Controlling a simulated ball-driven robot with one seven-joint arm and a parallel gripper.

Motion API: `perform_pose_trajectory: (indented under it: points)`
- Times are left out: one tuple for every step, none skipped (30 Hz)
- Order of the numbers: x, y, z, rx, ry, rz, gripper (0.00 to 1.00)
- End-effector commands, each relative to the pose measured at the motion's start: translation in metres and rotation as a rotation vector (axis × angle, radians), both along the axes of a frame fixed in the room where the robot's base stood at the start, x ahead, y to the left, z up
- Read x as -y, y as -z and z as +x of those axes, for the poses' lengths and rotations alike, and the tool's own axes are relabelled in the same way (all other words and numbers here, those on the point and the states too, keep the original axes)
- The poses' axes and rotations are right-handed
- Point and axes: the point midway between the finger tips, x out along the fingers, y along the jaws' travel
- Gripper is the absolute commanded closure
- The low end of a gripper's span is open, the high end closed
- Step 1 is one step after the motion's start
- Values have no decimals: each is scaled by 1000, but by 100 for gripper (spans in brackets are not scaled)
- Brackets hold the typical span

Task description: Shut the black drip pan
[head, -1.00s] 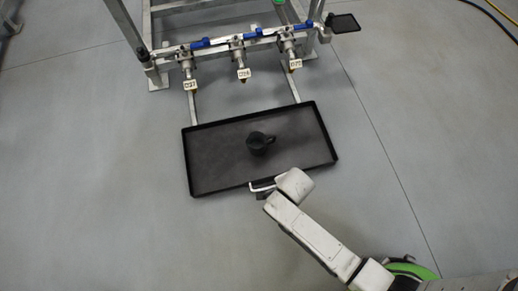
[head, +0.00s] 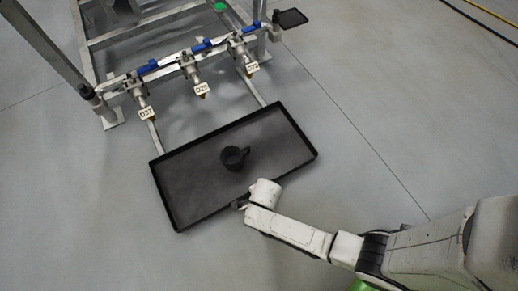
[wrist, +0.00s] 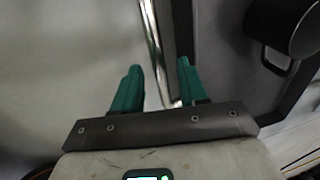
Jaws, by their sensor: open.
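The black drip pan (head: 205,195) is slid out on two rails in front of the metal frame, close to the floor. A dark mug (head: 234,157) stands inside it; part of a dark round object, likely this mug, shows at the upper right in the wrist view (wrist: 288,25). The pan's silver bar handle (wrist: 152,40) runs along its front edge in the wrist view. My gripper (wrist: 158,68) is open, its green fingers on either side of the handle's line. In the head view my wrist hides the handle and the fingers.
The metal skid frame (head: 150,37) stands behind the pan, with several blue-handled valves (head: 200,46) and hanging tags over the rails. The floor left and right of the pan is clear.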

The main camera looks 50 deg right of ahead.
Motion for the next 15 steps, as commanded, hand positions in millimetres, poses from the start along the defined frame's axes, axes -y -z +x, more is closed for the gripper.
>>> perform_pose_trajectory:
  points:
    - [0, 4, 1, 0, 0, 0, 58]
    - [0, 5, 1, 0, 0, 0, 58]
    - [0, 6, 1, 0, 0, 0, 58]
    - [0, 6, 1, 0, 0, 0, 58]
    - [0, 6, 1, 0, 0, 0, 58]
    - [0, 7, 2, 0, 0, 0, 58]
    - [0, 6, 2, 0, 0, 0, 58]
    - [0, 6, 2, 0, 0, 0, 58]
    - [0, 6, 2, 0, 0, 0, 58]
    - [0, 6, 2, 0, 0, 0, 58]
    - [0, 6, 2, 0, 0, 0, 58]
    - [0, 6, 2, 0, 0, 0, 60]
    - [0, 6, 2, 0, 0, 0, 63]
    - [0, 6, 2, 0, 0, 0, 65]
    - [0, 6, 2, 0, 0, 0, 69]
